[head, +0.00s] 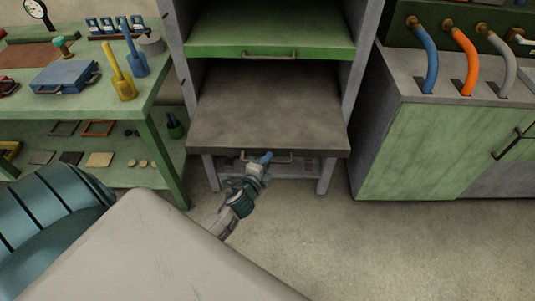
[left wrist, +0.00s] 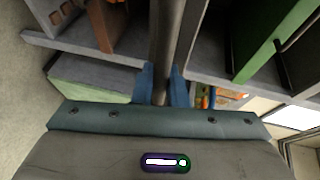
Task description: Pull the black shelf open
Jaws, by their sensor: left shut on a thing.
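The black shelf (head: 268,105) is a dark grey-black slab low in the rack, under a green shelf. Its front part sticks out forward past the rack's uprights, and its top is bare. Its handle (head: 280,157) is a thin bar below the front edge. My left gripper (head: 262,160) is at that handle, shut on it. In the left wrist view the dark handle bar (left wrist: 166,45) runs between the two blue fingers of my left gripper (left wrist: 160,85). My right gripper is not in view.
The green shelf (head: 270,32) above has its own handle. A green workbench (head: 110,105) with tools and a blue box (head: 64,77) stands left. A green cabinet (head: 430,150) with coloured hoses stands right. The floor (head: 400,250) in front is clear at the right.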

